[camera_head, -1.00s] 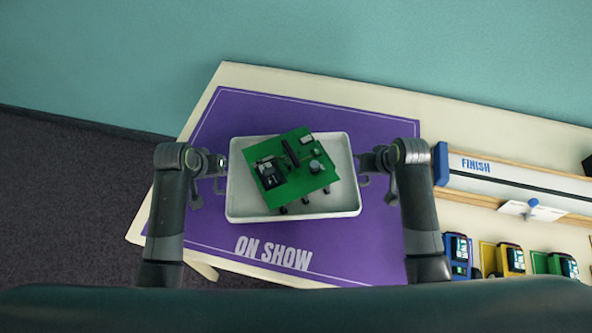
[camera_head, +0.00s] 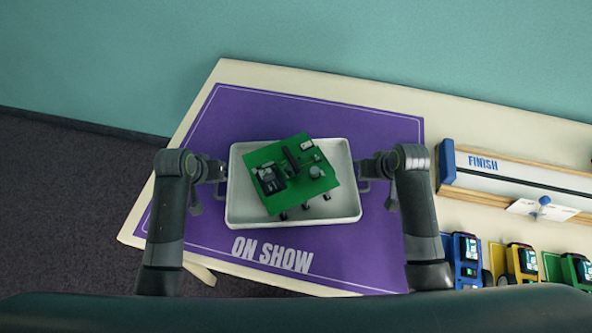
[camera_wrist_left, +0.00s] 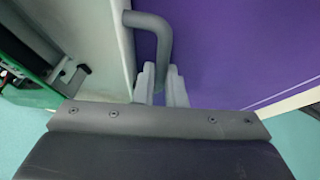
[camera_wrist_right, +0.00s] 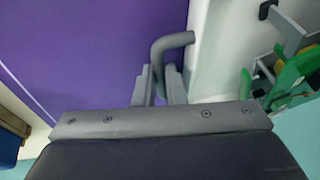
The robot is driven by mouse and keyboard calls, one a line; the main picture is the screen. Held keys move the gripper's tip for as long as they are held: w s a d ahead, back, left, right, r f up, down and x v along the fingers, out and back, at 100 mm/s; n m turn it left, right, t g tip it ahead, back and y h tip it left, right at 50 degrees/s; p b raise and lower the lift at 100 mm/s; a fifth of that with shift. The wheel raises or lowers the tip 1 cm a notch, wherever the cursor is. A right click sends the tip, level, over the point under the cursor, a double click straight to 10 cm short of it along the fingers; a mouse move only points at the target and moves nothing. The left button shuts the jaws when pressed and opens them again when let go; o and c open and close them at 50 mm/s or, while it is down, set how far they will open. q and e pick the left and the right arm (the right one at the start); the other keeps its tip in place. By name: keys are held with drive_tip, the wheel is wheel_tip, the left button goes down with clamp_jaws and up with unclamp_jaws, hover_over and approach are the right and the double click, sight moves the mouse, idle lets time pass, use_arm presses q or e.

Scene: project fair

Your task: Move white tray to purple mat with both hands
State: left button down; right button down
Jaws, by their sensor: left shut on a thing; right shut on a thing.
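The white tray (camera_head: 240,212) is over the purple mat (camera_head: 370,250), which reads "ON SHOW". I cannot tell from above whether it touches the mat. A green board with dark parts (camera_head: 315,190) lies in the tray. My left gripper (camera_head: 219,180) is at the tray's left side, and the left wrist view shows its fingers (camera_wrist_left: 161,85) shut on a grey handle (camera_wrist_left: 155,24). My right gripper (camera_head: 362,178) is at the right side, and the right wrist view shows its fingers (camera_wrist_right: 160,85) shut on the other handle (camera_wrist_right: 178,40).
A long track marked "FINISH" (camera_head: 520,178) lies right of the mat, with a white card (camera_head: 540,210) at its edge. Blue (camera_head: 466,258), yellow (camera_head: 520,262) and green (camera_head: 572,270) toy-like items stand at the lower right. The mat is bare around the tray.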

use_arm(q)
drive_tip(key=c, duration=1.5)
unclamp_jaws()
drive_tip(key=shift+f, duration=0.1)
use_arm(e)
drive_tip(key=c, duration=1.5)
unclamp_jaws()
drive_tip(key=shift+f, duration=0.1)
use_arm(q)
drive_tip(key=v, duration=1.2)
use_arm(e)
drive_tip(key=v, duration=1.2)
